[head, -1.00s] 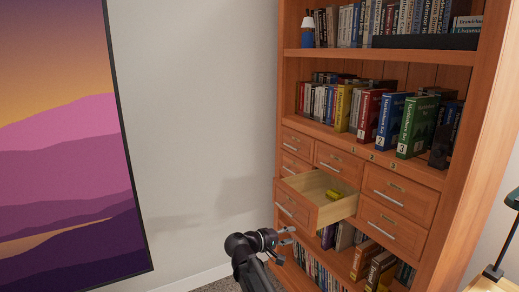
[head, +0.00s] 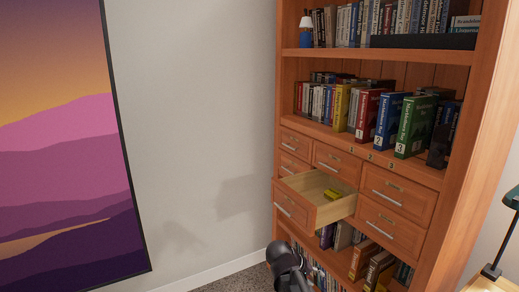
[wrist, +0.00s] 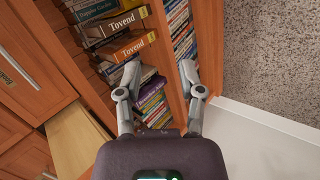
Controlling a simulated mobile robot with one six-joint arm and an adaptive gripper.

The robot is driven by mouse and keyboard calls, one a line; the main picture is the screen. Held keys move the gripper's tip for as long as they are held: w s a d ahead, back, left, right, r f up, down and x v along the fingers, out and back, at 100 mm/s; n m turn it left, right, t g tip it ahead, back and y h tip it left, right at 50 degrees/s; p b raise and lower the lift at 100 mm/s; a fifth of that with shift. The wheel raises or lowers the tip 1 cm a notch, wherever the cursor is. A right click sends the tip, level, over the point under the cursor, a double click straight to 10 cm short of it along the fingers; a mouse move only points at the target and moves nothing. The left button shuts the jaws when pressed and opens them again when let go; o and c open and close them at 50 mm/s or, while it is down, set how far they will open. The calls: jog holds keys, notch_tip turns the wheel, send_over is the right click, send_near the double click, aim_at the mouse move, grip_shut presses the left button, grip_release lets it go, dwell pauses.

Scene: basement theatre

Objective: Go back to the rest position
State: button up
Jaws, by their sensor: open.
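My gripper (wrist: 159,80) shows in the wrist view with its two fingers spread apart and nothing between them. Behind the fingers are the lower shelf books. In the head view my arm is a dark shape at the bottom, in front of the lower shelf, and the gripper's fingers cannot be made out. The open drawer (head: 295,210) of the wooden bookcase (head: 456,170) is pulled out above and to the right of my arm. A small yellow object (head: 332,194) lies inside it.
Closed drawers (head: 398,191) flank the open one. Books with numbered spines, one of them green (head: 415,127), stand above. A framed picture (head: 70,150) hangs on the left. Bare wall (head: 195,130) and carpet (head: 236,283) lie between. A green lamp (head: 510,200) is at right.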

jog(key=shift+s+f+m+g+y, duration=1.3)
jog(key=shift+s+f+y, duration=1.1)
jog(key=shift+s+y, duration=2.1)
notch_tip(320, 180, up, 24)
jog(key=h+p, duration=0.1)
jog(key=p, duration=2.2)
jog(key=shift+s+f, duration=0.25)
jog(key=shift+s, duration=0.2)
